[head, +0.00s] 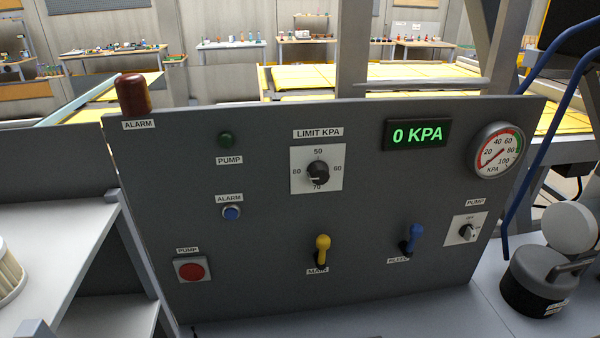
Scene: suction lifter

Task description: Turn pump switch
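The pump switch (466,231) is a small dark rotary knob on a white plate at the right side of the grey control panel (270,225), under a PUMP label. Its exact setting is too small to read. The panel also has a green PUMP lamp (226,139), which looks dark, and a red PUMP button (191,271) at lower left. The display (417,134) reads 0 KPA in green. Neither of my grippers is in the head view.
The panel holds a limit knob (318,172), a yellow MAIN lever (322,248), a blue BLEED lever (411,240), a blue alarm button (231,213) and a pressure gauge (498,150). A dark round canister (535,285) stands right of the panel, with blue hoses (517,190) above.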

